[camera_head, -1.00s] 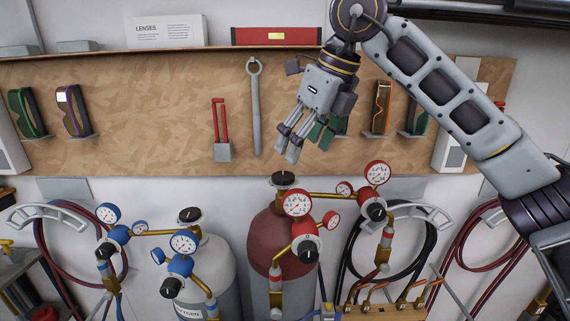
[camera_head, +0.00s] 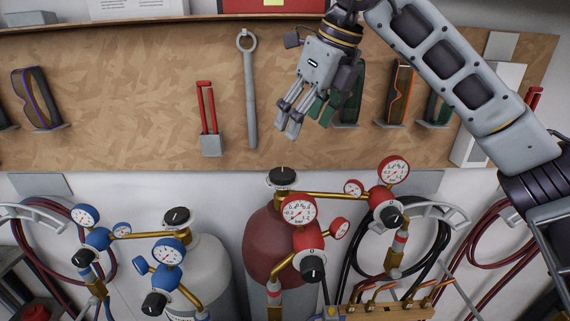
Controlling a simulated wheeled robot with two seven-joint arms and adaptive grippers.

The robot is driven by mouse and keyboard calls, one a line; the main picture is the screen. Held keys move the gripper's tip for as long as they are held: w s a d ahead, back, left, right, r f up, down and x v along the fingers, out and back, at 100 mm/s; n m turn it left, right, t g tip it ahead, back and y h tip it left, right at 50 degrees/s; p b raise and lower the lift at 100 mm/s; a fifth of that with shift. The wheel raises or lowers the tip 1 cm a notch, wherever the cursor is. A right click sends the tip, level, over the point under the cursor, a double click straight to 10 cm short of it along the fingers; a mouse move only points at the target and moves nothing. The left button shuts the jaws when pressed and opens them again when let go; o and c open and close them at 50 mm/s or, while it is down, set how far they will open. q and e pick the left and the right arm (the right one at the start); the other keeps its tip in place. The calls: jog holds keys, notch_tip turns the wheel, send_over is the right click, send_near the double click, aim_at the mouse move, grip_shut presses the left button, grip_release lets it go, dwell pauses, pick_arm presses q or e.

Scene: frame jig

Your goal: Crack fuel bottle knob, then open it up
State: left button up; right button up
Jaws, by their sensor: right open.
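The fuel bottle (camera_head: 266,241) is a dark red cylinder standing below the pegboard, right of centre. Its black knob (camera_head: 283,178) sits on the valve at the top, with a white mark on its upper face. Brass fittings and red gauges lead off from it to the right. My right gripper (camera_head: 287,131) is open and empty, fingers pointing down, above the knob in the picture and apart from it. How far it is from the knob in depth I cannot tell. My left gripper is not in view.
A grey oxygen bottle (camera_head: 204,268) with blue gauges and its own black knob (camera_head: 177,217) stands to the left. Red-faced regulators (camera_head: 309,236) crowd the fuel bottle's front and right. A wrench (camera_head: 249,95) and goggles (camera_head: 399,94) hang on the pegboard (camera_head: 120,120) behind.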

aim_at(284, 172)
jog(key=shift+s+r, duration=0.1)
dwell(0.4)
jog(key=shift+p+x, duration=0.95)
jog(key=shift+x, duration=6)
jog(key=c, duration=1)
jog(key=shift+d, duration=0.1)
